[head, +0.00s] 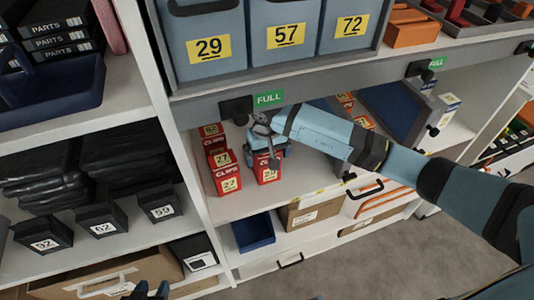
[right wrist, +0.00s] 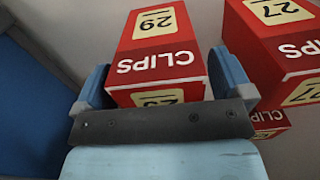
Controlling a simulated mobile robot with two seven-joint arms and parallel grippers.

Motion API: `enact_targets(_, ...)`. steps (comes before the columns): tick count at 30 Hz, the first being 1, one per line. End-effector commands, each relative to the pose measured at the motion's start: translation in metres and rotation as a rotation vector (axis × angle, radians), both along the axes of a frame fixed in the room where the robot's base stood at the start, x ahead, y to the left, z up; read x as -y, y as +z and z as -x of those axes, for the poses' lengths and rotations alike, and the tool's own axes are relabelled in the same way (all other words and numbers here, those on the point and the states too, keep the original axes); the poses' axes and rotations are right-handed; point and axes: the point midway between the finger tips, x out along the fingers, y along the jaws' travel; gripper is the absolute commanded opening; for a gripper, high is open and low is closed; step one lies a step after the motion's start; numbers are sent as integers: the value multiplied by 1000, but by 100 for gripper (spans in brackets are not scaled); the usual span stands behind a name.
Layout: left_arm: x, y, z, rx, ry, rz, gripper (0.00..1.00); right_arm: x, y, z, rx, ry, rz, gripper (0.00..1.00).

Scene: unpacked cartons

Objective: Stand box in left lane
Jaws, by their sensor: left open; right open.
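Red CLIPS boxes stand on the middle shelf in the head view. A column marked 27, with its front box (head: 228,181), is on the left. A red box (head: 267,172) stands upright just right of it, partly hidden by my right gripper (head: 267,150). In the right wrist view this box (right wrist: 160,45) reads 29 and sits between the two blue fingers of my right gripper (right wrist: 165,80), which is open around it. A 27 box (right wrist: 275,35) is close beside one finger. My left gripper (head: 148,291) is open and empty at the bottom edge.
Grey-blue bins (head: 205,45) stand on the shelf above, over a grey edge with a green FULL tag (head: 268,99). A blue tray (head: 254,232) and a carton (head: 311,211) are below. A white upright panel (head: 170,110) bounds the shelf's left side.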

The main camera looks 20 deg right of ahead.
Motion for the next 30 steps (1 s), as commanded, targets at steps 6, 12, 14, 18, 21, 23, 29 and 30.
enact_targets(6, 0, 4, 0, -1, 0, 0, 43, 0, 12, -1, 3, 0, 0, 98)
enact_targets(12, 0, 4, 1, -3, 0, 0, 43, 0, 47, -1, 5, 2, 0, 98)
enact_targets(14, 0, 4, 1, -4, 1, 1, 43, 0, 56, -1, 3, 0, 1, 98)
enact_targets(18, -1, 3, 1, -7, 1, 0, 43, 0, 72, 0, 2, 1, 0, 98)
enact_targets(21, -1, 3, 1, -8, 1, 0, 43, 0, 77, 0, 0, -1, 0, 98)
enact_targets(23, -1, 2, 1, -8, 2, 0, 43, 0, 78, 0, -1, -1, 0, 98)
enact_targets(29, -1, 2, 1, -10, 3, 0, 43, 0, 78, 0, -1, -1, 0, 98)
enact_targets(30, -1, 2, 1, -10, 3, 0, 43, 0, 78, 0, -1, -1, 0, 98)
